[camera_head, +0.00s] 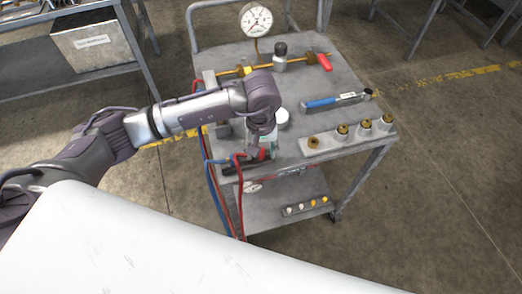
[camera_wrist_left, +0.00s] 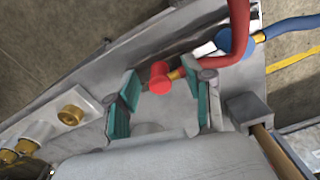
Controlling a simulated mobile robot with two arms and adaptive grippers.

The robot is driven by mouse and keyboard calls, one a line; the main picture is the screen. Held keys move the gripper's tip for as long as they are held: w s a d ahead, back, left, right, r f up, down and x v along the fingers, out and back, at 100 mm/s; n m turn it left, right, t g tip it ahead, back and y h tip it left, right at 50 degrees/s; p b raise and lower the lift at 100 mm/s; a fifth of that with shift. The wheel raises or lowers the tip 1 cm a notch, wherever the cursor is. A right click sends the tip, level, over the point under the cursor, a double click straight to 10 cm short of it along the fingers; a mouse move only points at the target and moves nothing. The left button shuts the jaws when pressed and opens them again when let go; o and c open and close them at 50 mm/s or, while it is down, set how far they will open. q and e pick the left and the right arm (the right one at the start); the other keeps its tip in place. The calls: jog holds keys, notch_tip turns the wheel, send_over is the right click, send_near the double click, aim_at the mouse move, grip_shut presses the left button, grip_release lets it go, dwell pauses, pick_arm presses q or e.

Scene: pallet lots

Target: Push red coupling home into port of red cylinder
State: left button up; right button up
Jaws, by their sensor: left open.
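In the left wrist view the red coupling (camera_wrist_left: 160,77) has a short brass end piece, and a red hose (camera_wrist_left: 239,28) runs up from it. My left gripper (camera_wrist_left: 163,104) is open, its two teal-padded fingers spread to either side just below the coupling, without visible contact. In the head view the left gripper (camera_head: 257,152) points down over the near left corner of the cart, largely covering the red coupling (camera_head: 262,154). I cannot make out the red cylinder or its port. My right gripper is not in view.
A blue coupling (camera_wrist_left: 253,43) on a blue hose sits beside the red one.

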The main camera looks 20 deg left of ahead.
pick_arm(q)
jog(key=shift+c, duration=0.4)
grip_shut()
jog(key=shift+r, duration=0.15)
jog(key=shift+w+r, duration=0.1)
jog(key=shift+r, duration=0.2)
jog(key=r+b, duration=0.1)
jog(key=d+r, duration=0.1)
jog(key=r, duration=0.1)
jog(key=shift+r+b, duration=0.3)
jog(key=shift+b, duration=0.05)
jog(key=s+d+r+b, duration=0.1)
jog(key=d+r+b, duration=0.1)
jog(key=d+r, duration=0.4)
jog(key=d, duration=0.4)
jog(key=shift+s+d+r, duration=0.15)
jog(key=shift+d+r, duration=0.15)
jog(key=shift+d, duration=0.05)
